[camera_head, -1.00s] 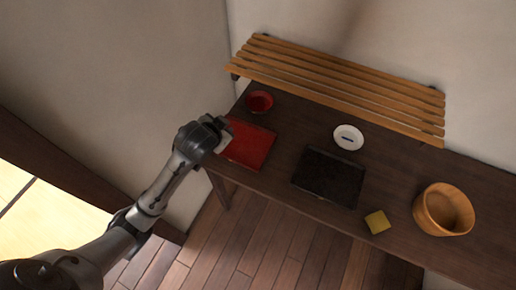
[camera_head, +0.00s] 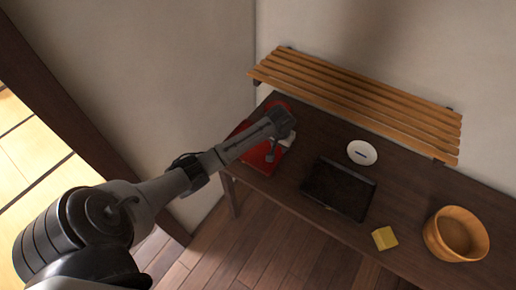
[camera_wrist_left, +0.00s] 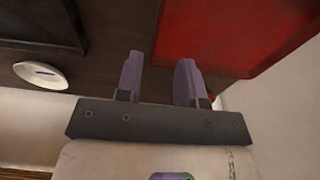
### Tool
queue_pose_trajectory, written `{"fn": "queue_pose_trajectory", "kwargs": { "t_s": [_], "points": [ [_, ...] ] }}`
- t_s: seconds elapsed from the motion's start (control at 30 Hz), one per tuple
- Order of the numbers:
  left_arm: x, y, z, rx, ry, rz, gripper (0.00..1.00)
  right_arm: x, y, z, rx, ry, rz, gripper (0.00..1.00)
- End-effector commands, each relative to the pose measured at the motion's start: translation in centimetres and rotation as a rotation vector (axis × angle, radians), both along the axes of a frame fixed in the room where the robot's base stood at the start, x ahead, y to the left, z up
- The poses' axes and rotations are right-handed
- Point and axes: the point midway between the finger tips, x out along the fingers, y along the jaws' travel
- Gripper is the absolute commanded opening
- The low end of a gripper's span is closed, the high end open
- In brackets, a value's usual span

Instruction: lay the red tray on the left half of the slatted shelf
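The red tray (camera_head: 260,157) lies on the dark table (camera_head: 405,190) at its left end, partly hidden by my left gripper and arm. In the left wrist view the tray (camera_wrist_left: 240,30) fills the upper right, with its raised rim beside the fingers. My left gripper (camera_wrist_left: 158,78) is open and empty there, its right fingertip close to the tray rim; I cannot tell whether they touch. In the head view the left gripper (camera_head: 278,135) is over the tray's far part. The slatted wooden shelf (camera_head: 350,113) runs along the wall behind the table, and its slats look empty.
A red bowl (camera_head: 281,105) sits behind my left gripper, mostly hidden. A white dish (camera_head: 362,152), a black tray (camera_head: 338,188), a yellow block (camera_head: 384,238) and a wooden tub (camera_head: 457,233) stand to the right on the table. Walls close the left and back.

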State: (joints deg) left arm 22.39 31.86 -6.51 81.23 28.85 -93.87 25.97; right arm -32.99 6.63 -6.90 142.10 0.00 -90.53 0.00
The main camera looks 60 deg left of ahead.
Motion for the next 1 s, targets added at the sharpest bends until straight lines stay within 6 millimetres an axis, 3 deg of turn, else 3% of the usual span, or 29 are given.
{"fn": "queue_pose_trajectory", "kwargs": {
  "t_s": [0.03,0.23,0.57,1.0],
  "points": [
    [0.1,0.0,-1.2,-0.001,0.003,0.001,0.35,0.0,0.0,-0.5,0.000,0.000,0.000,0.93],
    [0.6,0.3,-4.1,0.000,0.001,-0.001,0.35,-0.1,0.0,-1.2,0.000,0.003,0.000,0.93],
    [1.0,0.4,-5.9,0.001,-0.001,-0.003,0.35,-0.2,-0.1,-1.7,-0.004,0.005,0.002,0.93],
    [2.2,0.8,-10.3,0.002,0.000,-0.003,0.35,-0.2,-0.2,-3.4,-0.008,0.006,0.005,0.93]
  ]
}}
